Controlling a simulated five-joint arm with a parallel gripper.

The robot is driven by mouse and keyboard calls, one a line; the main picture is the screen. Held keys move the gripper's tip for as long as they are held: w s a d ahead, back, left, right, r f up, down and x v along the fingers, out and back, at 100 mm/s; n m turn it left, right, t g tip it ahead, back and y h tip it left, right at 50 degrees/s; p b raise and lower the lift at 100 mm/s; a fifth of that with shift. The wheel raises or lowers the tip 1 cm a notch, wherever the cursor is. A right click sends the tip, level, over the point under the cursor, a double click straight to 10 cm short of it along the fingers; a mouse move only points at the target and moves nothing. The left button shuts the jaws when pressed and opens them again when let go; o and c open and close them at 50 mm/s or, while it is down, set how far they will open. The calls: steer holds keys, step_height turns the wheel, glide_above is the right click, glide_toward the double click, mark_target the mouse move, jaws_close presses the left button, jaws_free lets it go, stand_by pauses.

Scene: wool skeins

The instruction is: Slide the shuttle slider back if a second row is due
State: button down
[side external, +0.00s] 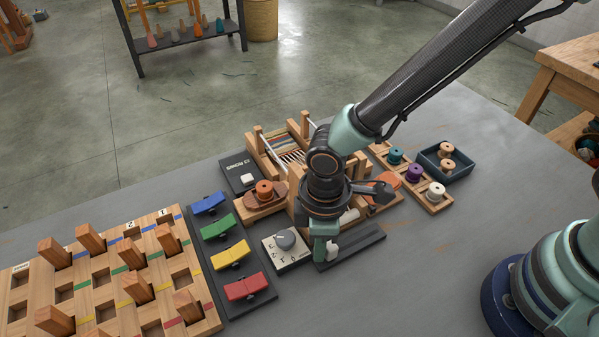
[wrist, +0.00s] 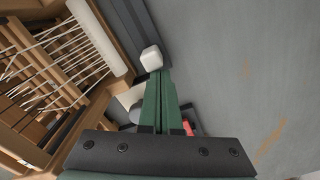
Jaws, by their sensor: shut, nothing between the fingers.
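The slider's dark rail (side external: 358,245) lies on the table in front of the small wooden loom (side external: 256,150). Its white knob (side external: 333,249) is at the rail's left part, and the knob also shows in the wrist view (wrist: 152,57). My gripper (side external: 319,258) is shut and empty, with its green fingers pointing down right beside the knob. In the wrist view the fingertips (wrist: 160,74) are at the knob's near edge; I cannot tell whether they touch it. A wooden shuttle with an orange spool (side external: 264,188) sits at the loom's left. My wrist hides part of the loom.
A dial (side external: 285,240) stands just left of my gripper. Blue, green, yellow and red paddles (side external: 233,257) and a pegboard (side external: 98,270) lie further left. Spools (side external: 414,173) and a dark tray (side external: 432,163) stand right. The table in front of the rail is clear.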

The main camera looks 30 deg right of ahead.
steer(key=shift+d, duration=4.7)
steer(key=shift+a, duration=0.25)
step_height(320, 180, up, 8)
steer(key=w+d+r+m+t, duration=0.2)
steer(key=d+r+m+t, duration=0.3)
steer(key=d+r+m, duration=0.7)
steer(key=d+r, duration=0.2)
steer(key=d, duration=0.4)
steer(key=shift+w+t, duration=0.15)
steer(key=shift+t, duration=0.15)
